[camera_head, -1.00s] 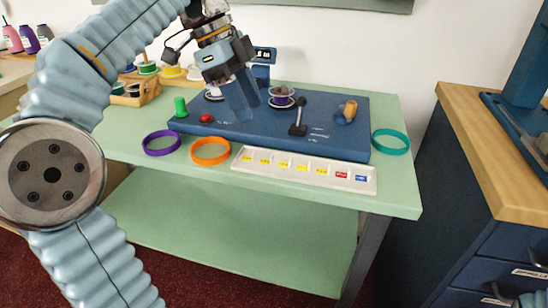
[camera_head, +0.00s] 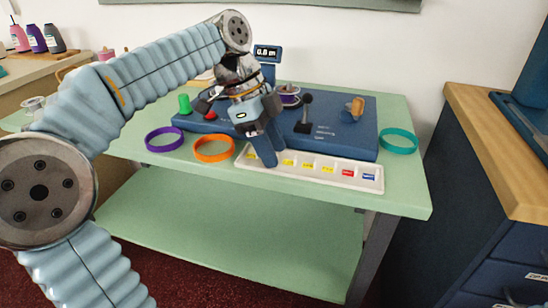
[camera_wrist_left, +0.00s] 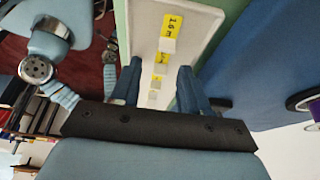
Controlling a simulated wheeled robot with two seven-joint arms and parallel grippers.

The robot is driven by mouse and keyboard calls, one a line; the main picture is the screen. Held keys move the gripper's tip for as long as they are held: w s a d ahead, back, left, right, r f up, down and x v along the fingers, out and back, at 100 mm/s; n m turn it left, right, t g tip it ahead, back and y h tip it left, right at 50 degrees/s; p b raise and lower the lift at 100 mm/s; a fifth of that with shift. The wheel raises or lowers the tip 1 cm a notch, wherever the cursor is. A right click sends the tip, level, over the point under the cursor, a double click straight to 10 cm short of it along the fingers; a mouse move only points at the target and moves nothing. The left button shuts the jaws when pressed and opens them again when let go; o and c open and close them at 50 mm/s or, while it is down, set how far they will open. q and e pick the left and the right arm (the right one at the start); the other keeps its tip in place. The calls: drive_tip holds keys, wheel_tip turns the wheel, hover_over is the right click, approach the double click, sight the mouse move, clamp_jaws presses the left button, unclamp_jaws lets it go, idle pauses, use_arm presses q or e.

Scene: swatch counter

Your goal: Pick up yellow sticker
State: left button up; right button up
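The white sticker tray (camera_head: 352,184) lies along the front of the green table. It holds a row of yellow stickers (camera_head: 307,166), then a red one (camera_head: 348,173) and a blue one (camera_head: 369,177) at the right end. My left gripper (camera_head: 271,160) is down over the left part of the tray and hides some of it. In the left wrist view, its two fingers (camera_wrist_left: 160,76) stand apart, with small pale pieces between them. A yellow sticker (camera_wrist_left: 172,25) marked "1.6 m" lies past the fingertips. I cannot tell whether the fingers touch the tray. My right gripper is not in view.
A blue machine base (camera_head: 345,136) with a black lever (camera_head: 304,112) stands right behind the tray. An orange ring (camera_head: 214,149) and a purple ring (camera_head: 164,139) lie left of the tray. A teal ring (camera_head: 398,141) lies at the right. A wooden-topped cabinet (camera_head: 490,140) stands beyond.

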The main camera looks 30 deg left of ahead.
use_arm(q)
clamp_jaws()
